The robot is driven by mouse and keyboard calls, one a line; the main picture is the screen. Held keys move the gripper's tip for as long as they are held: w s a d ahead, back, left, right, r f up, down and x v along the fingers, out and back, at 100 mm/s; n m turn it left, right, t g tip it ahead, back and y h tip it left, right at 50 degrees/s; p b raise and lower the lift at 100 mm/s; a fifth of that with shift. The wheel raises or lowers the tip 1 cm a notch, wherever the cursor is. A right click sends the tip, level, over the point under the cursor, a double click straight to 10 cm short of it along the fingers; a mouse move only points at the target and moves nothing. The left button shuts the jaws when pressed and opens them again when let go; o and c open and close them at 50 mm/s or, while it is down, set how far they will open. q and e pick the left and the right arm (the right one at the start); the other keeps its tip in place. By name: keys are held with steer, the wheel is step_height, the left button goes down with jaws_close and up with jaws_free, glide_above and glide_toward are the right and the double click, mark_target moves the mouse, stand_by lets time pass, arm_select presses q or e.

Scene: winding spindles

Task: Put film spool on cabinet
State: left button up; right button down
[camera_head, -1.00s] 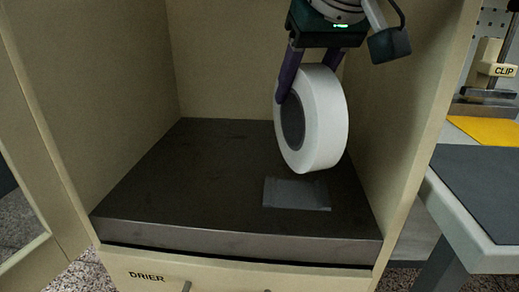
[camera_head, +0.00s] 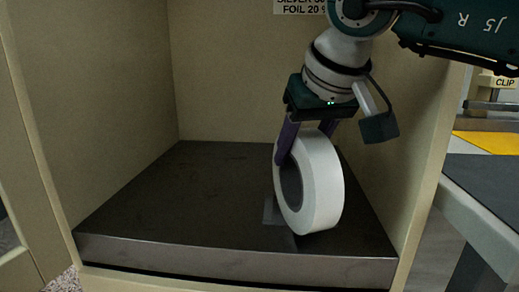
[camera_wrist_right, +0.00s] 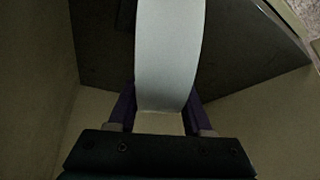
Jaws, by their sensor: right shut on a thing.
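The film spool (camera_head: 323,190) is a thick white ring with a dark grey core, standing upright on its rim side in the open cabinet (camera_head: 220,70). It is low over the dark shelf (camera_head: 150,205); I cannot tell whether its lower rim touches. My right gripper (camera_head: 308,148) reaches down from above and is shut on the spool, one purple finger on each flat side. In the right wrist view the white rim (camera_wrist_right: 168,55) runs between both fingers. The far finger is mostly hidden behind the spool. My left gripper is out of view.
The cabinet's right wall (camera_head: 425,130) stands close to the spool. The shelf's left part is bare. A grey patch (camera_head: 271,211) on the shelf is partly hidden by the spool. A table (camera_head: 485,195) stands outside at the right.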

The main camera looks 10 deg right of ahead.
steer(key=shift+c, duration=1.6)
jaws_free()
